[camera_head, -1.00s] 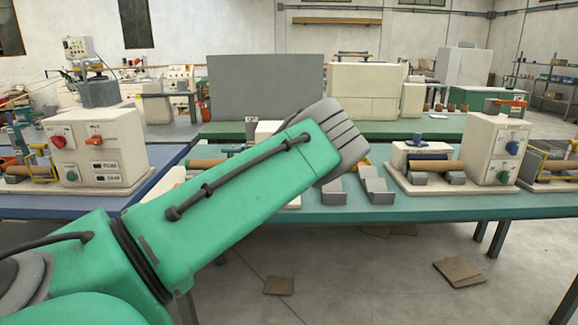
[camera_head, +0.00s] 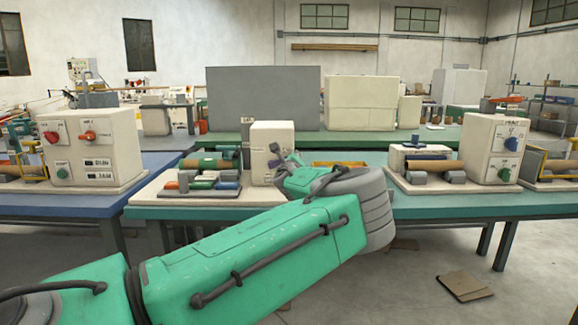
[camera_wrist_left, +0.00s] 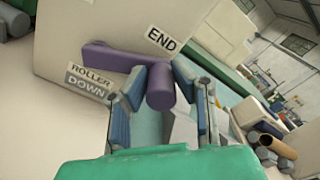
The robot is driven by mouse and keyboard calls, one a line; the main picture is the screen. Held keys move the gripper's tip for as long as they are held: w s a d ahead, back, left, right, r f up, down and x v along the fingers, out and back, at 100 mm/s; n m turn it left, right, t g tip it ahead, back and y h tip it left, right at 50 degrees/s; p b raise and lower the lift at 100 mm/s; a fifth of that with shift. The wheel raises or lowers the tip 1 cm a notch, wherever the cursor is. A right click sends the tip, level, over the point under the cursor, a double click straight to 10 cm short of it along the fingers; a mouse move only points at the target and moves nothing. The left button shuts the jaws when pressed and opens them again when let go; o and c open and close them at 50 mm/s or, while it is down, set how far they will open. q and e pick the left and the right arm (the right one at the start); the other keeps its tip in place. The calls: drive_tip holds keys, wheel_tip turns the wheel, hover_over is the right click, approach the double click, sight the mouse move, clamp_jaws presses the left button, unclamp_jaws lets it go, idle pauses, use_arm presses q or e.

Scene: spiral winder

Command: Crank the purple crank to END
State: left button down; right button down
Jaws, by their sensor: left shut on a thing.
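The purple crank (camera_wrist_left: 115,62) is on a white machine face in the left wrist view. Its arm runs from the upper left toward the right, and its knob (camera_wrist_left: 160,90) sticks out between my fingers. An END label (camera_wrist_left: 163,41) is just above the knob, and a ROLLER DOWN label (camera_wrist_left: 86,82) is to its lower left. My left gripper (camera_wrist_left: 158,88) is shut on the knob, a finger on each side. In the head view my left arm reaches the white machine box (camera_head: 272,145) and hides part of its front. My right gripper is not in view.
The machine stands on a teal bench (camera_head: 450,208), with colored blocks (camera_head: 205,183) to the left of the box. A second winder with a white control box (camera_head: 495,150) stands to the right. A tall grey panel (camera_head: 262,105) is behind.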

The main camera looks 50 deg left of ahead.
use_arm(q)
drive_tip(key=shift+w+d+f+m, duration=0.15)
drive_tip(key=shift+f+m, duration=0.1)
drive_tip(key=shift+m, duration=0.05)
idle(0.4)
drive_tip(key=c, duration=1.4)
unclamp_jaws()
drive_tip(key=shift+o, duration=0.2)
drive_tip(key=v, duration=1.1)
drive_tip(key=shift+s+d, duration=0.25)
drive_tip(key=shift+s, duration=0.05)
drive_tip(key=shift+f, duration=0.15)
